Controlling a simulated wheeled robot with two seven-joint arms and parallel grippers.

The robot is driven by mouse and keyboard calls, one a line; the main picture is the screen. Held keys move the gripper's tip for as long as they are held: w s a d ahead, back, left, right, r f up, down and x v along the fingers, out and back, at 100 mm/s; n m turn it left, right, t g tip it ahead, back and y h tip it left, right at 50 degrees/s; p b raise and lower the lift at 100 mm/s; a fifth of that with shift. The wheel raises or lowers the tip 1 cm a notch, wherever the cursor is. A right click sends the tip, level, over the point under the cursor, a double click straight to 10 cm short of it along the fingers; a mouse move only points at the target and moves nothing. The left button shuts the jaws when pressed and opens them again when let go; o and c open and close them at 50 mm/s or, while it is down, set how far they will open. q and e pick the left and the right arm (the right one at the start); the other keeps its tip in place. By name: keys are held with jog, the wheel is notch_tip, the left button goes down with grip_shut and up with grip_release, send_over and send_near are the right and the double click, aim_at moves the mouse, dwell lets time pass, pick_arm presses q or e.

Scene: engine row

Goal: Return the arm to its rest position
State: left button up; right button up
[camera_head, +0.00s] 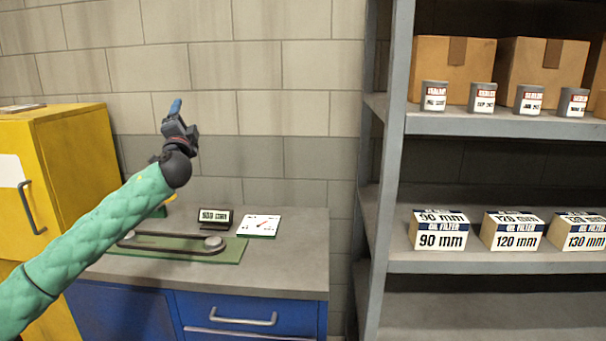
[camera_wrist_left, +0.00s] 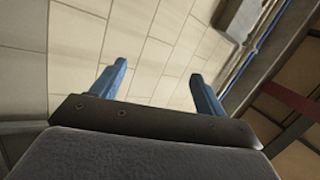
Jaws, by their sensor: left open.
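My left arm (camera_head: 100,237), in a green quilted sleeve, reaches in from the left in the head view. My left gripper (camera_head: 175,108) is raised above the workbench, in front of the block wall. In the left wrist view its two blue fingers (camera_wrist_left: 157,85) stand wide apart with nothing between them. Only wall and part of the shelving show beyond them. My right gripper is in neither view.
A grey workbench (camera_head: 290,262) with blue drawers carries a belt on a green board (camera_head: 232,250), a small sign (camera_head: 215,218) and a gauge card (camera_head: 259,226). A yellow cabinet (camera_head: 75,160) stands left. Shelving (camera_head: 460,263) at right holds filter boxes (camera_head: 438,232), cans and cartons.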

pick_arm(q)
jog(key=s+d+f+n+g+h, duration=0.1)
jog(key=s+d+f+n+g, duration=0.4)
jog(key=f, duration=1.1)
jog(key=s+d+f+g+h, duration=0.15)
jog(key=s+f+g, duration=0.45)
jog(key=f, duration=1.1)
jog(key=s+d+f+n+g, duration=0.25)
jog(key=s+d+f, duration=0.4)
jog(key=f, duration=0.95)
jog(key=s+f+n+g+h, duration=0.1)
jog(key=s+f+n+g, duration=0.25)
jog(key=s+f, duration=1.8)
jog(key=s+d+f+g, duration=0.1)
jog(key=s+f, duration=0.4)
jog(key=s, duration=0.6)
jog(key=s+d+f+g, duration=0.2)
jog(key=s+f, duration=0.4)
jog(key=s, duration=0.6)
jog(key=shift+d+f+g+h, duration=0.25)
jog(key=shift+g+h, duration=0.1)
jog(key=shift+g, duration=0.45)
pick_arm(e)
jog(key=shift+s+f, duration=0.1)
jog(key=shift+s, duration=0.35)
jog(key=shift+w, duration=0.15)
